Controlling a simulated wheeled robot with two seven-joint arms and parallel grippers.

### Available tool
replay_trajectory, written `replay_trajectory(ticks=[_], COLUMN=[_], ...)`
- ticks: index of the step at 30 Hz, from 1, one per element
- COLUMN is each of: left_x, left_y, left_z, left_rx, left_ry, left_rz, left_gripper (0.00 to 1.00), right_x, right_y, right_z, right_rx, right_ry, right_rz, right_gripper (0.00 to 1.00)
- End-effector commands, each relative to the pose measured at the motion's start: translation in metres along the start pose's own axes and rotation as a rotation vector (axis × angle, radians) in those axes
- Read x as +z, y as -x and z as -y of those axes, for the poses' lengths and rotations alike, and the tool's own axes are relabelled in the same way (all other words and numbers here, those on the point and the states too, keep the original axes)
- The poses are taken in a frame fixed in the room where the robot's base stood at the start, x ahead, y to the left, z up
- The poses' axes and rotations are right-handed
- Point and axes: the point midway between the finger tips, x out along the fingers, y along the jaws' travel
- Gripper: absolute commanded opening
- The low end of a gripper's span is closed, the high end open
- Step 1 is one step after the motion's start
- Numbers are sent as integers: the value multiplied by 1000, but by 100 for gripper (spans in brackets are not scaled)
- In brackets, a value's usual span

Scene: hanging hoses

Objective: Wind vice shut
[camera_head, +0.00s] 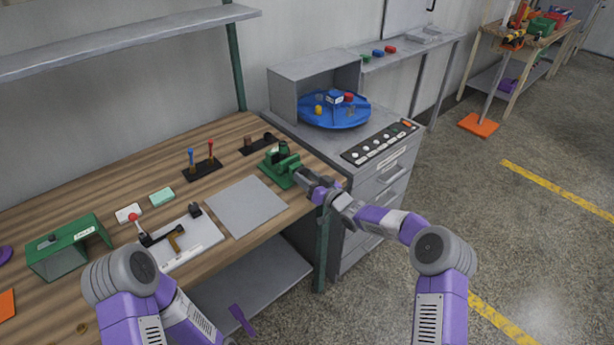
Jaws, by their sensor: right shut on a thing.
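A green vice (281,168) stands on the wooden workbench (120,178) near its right end. My right gripper (304,177) reaches in from the right and is at the near right side of the vice, shut on what seems to be the vice handle. The gripper hides the handle and much of the near end. The gap between the vice jaws is too small to read.
A grey plate (246,206) lies left of the vice. A black base with blue and red levers (202,167) stands behind it. A white board with a small lever (184,244) and a green box (68,247) are further left. A grey cabinet with a blue turntable (335,114) adjoins the right end.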

Motion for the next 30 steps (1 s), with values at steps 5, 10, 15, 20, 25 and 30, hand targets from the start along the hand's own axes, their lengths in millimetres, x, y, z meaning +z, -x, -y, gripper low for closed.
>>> replay_trajectory(ticks=[5, 10, 15, 20, 25, 30], left_x=[0, 0, 0, 0, 0, 0], left_y=[4, 7, 9, 10, 11, 11], left_z=[-2, -2, -3, -4, -4, -4], left_rx=[0, 0, 0, 0, 0, 0], left_ry=[0, 0, 0, 0, 0, 0], left_rz=[0, 0, 0, 0, 0, 0], left_gripper=[60, 60, 60, 60, 60, 60], right_x=[0, 0, 0, 0, 0, -1], right_y=[0, 0, 0, 0, 0, 0], right_z=[0, 0, 1, 1, 1, 1], right_rx=[1, 1, 1, 1, 1, 1], right_ry=[-170, -332, -493, -645, -807, -967], right_rz=[1, 0, 0, 0, 0, 0], right_gripper=[17, 17, 17, 17, 17, 17])
